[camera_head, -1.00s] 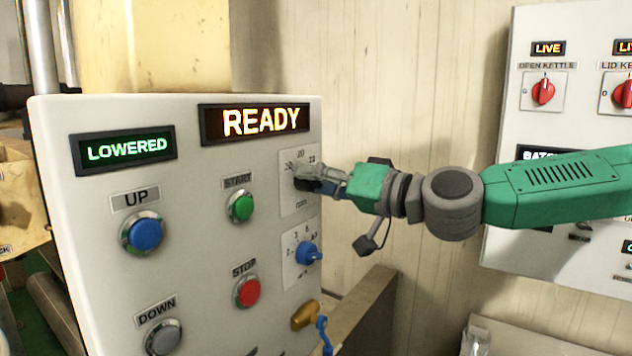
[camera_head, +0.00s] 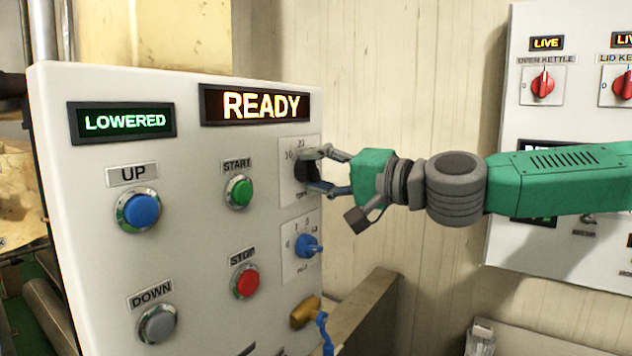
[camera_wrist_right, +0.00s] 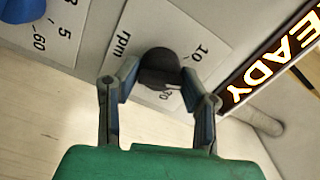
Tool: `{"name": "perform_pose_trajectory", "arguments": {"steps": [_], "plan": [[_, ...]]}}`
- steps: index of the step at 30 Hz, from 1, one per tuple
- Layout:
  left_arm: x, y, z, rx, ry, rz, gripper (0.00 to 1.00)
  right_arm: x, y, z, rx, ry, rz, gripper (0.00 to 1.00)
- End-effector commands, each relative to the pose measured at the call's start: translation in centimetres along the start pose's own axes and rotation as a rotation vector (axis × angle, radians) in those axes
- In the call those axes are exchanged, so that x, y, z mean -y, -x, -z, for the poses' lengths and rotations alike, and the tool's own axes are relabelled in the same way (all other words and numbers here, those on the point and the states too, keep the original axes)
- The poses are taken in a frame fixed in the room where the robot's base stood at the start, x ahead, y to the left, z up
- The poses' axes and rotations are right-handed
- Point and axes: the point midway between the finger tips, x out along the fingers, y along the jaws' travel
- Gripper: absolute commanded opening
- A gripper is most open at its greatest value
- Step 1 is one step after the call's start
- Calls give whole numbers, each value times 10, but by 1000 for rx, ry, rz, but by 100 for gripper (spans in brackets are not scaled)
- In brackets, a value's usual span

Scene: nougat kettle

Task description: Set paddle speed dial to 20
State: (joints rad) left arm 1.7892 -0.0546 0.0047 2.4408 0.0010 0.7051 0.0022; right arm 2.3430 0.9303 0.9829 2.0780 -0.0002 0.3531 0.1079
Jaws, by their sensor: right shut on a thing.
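The paddle speed dial (camera_head: 304,170) is a dark round knob on a white rpm plate, at the right edge of the control panel. It also shows in the right wrist view (camera_wrist_right: 158,66), with "10" at its upper right and another number partly hidden below. A pale mark on the knob seems to point to the lower right there; its exact setting is hard to tell. My right gripper (camera_head: 322,170) is shut on the dial, one finger above and one below in the head view. In the right wrist view the fingers (camera_wrist_right: 160,88) flank the knob. My left gripper is out of view.
A blue dial (camera_head: 308,246) sits just below, above a yellow-brown knob (camera_head: 305,312). Green START (camera_head: 239,191) and red STOP (camera_head: 245,284) buttons are left of the dials. The display reads READY (camera_head: 255,106). A second panel (camera_head: 570,120) hangs at right.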

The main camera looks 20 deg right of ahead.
Motion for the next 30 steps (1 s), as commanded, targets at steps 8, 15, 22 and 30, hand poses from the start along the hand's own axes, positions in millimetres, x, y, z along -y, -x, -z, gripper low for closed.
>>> {"name": "perform_pose_trajectory", "arguments": {"steps": [8, 15, 22, 30], "plan": [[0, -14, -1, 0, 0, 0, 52, -6, 0, -2, 4, -199, -8, 6], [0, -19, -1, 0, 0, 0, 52, -6, 0, -2, 4, -295, -10, 6], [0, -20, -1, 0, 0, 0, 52, -6, 0, -2, 4, -331, -11, 6], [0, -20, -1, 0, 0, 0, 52, -6, 0, -2, 4, -333, -11, 6]]}}
